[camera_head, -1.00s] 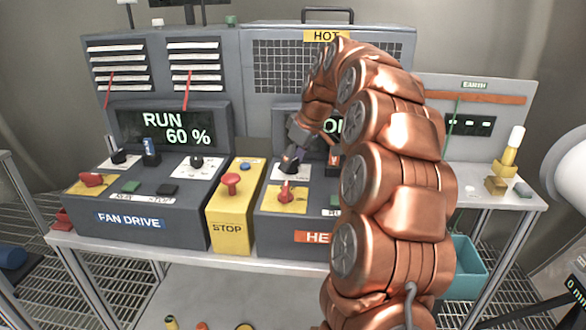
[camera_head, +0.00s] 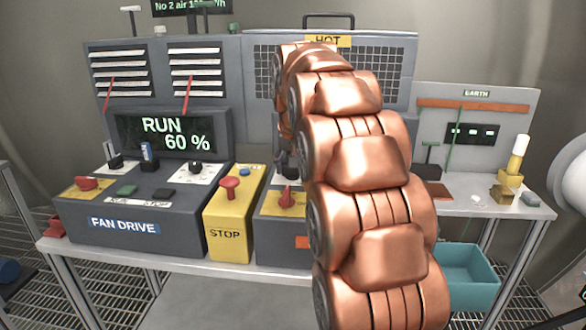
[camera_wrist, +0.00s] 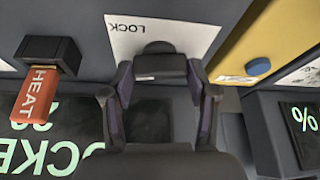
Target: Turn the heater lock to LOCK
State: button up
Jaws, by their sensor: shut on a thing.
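The heater lock is a black knob (camera_wrist: 159,48) on a white plate (camera_wrist: 205,36) marked LOCK, in the wrist view. My gripper (camera_wrist: 160,72) has one finger on each side of the knob and is shut on it. The LOCK lettering appears upside down there, beside the knob. A display (camera_wrist: 45,150) on the same unit shows large green letters, partly cut off, that include "OCKE".
Left of the heater unit are a yellow STOP box (camera_head: 228,240) with a red button and the fan drive (camera_head: 125,225), reading RUN 60 %. A red knob (camera_head: 288,198) sits close to my arm. A teal bin (camera_head: 470,275) is at right.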

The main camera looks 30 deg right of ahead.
jog(key=shift+m+h, duration=0.3)
jog(key=shift+m, duration=0.6)
jog(key=shift+g, duration=0.3)
jog(key=o, duration=1.2)
jog(key=shift+c, duration=0.2)
jog(key=shift+r, duration=0.1)
jog(key=v, duration=1.1)
jog(key=shift+r, duration=0.35)
jog(key=shift+s+a, duration=0.1)
jog(key=shift+a, duration=0.05)
